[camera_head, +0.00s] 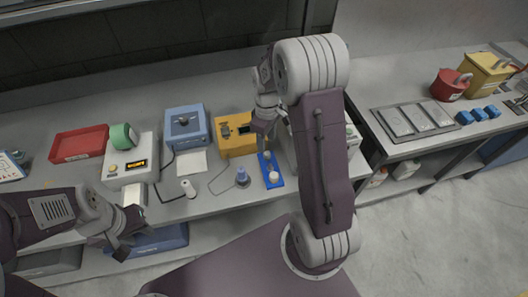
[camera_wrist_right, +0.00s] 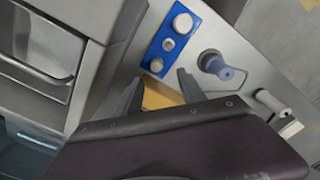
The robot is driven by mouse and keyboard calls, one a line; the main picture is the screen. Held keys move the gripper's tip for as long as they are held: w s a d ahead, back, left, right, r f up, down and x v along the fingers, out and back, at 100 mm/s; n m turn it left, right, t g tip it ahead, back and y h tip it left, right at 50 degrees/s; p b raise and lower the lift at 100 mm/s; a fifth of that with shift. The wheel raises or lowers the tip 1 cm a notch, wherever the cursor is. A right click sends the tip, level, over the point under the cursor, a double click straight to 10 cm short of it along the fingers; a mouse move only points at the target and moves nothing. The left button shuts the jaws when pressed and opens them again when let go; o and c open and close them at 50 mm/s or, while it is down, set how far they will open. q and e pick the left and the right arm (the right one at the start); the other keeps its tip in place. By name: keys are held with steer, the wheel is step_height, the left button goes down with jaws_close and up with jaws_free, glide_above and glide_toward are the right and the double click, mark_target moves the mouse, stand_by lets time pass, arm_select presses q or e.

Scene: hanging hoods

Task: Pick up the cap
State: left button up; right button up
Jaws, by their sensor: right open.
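A blue holder (camera_head: 275,184) lies on the bench in front of the yellow box. It bears round white cap-like pieces, one at its front end (camera_head: 273,177). In the right wrist view the blue holder (camera_wrist_right: 153,51) carries a larger white disc (camera_wrist_right: 182,22), a small middle piece (camera_wrist_right: 168,44) and another round piece (camera_wrist_right: 156,65). I cannot tell which is the cap. My right gripper (camera_head: 262,128) is above the holder's far end; in the wrist view its fingers (camera_wrist_right: 158,92) are apart and empty. My left gripper (camera_head: 130,233) is open and empty at the bench's front edge.
A blue-topped vial on a round base (camera_head: 242,177) stands left of the holder; it also shows in the wrist view (camera_wrist_right: 218,66). A yellow box (camera_head: 235,140), a blue device (camera_head: 187,127), a white device (camera_head: 128,160) and a red tray (camera_head: 78,144) stand along the bench.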

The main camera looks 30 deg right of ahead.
mark_target(267, 153)
steer(key=f, duration=0.2)
steer(key=shift+w+d+f, duration=0.1)
steer(key=shift+w+f, duration=0.25)
steer(key=shift+f, duration=0.05)
steer(key=shift+d+f, duration=0.2)
steer(key=shift+d, duration=0.1)
steer(key=shift+s+d+f, duration=0.1)
steer(key=shift+f, duration=0.15)
steer(key=f, duration=0.4)
steer(key=shift+s+a+p, duration=0.1)
steer(key=shift+a+p, duration=0.2)
steer(key=shift+w+d+f, duration=0.1)
steer(key=shift+w+f, duration=0.1)
steer(key=shift+f, duration=0.05)
steer(key=shift+s, duration=0.15)
steer(key=c, duration=0.4)
jaws_close()
